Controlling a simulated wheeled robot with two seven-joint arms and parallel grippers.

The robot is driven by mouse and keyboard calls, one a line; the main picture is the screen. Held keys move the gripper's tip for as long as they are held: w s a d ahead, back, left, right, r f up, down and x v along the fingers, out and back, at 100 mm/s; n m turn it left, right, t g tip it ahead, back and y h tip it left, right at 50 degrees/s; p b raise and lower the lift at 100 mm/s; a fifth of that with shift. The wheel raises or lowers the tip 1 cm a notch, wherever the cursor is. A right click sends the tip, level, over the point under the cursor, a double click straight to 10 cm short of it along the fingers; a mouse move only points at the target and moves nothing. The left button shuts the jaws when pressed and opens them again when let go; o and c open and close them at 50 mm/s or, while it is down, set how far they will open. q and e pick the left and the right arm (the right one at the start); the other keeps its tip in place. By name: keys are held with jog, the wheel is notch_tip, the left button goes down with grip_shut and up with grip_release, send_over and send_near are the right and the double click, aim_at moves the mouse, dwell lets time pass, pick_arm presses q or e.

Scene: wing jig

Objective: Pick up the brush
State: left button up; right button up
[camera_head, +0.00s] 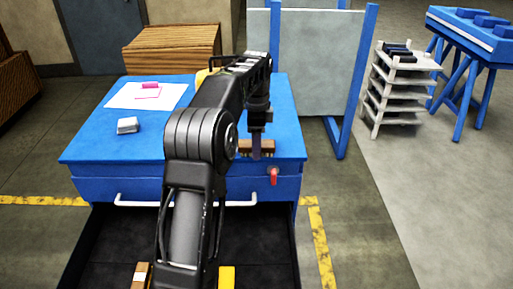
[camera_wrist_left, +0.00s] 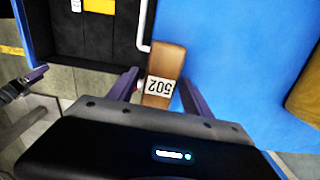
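A brown wooden block-like piece (camera_head: 262,146), which I take to be the brush, lies on the blue workbench (camera_head: 90,150) near its front right edge. In the left wrist view the fingers of my left gripper (camera_wrist_left: 158,88) are apart, one on each side of the piece, with a gap on the left. A dark part resembling my right gripper (camera_wrist_left: 25,83) shows at the left edge; its state is unclear.
On the bench lie a white sheet with a pink item (camera_head: 148,92) and a small grey-white object (camera_head: 127,125). A red item (camera_head: 274,176) hangs at the bench front. A blue-framed panel (camera_head: 320,60) stands behind, and a shelf rack (camera_head: 398,95) stands right.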

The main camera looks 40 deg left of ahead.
pick_arm(q)
grip_shut()
dwell(0.4)
jog(key=shift+r, duration=0.1)
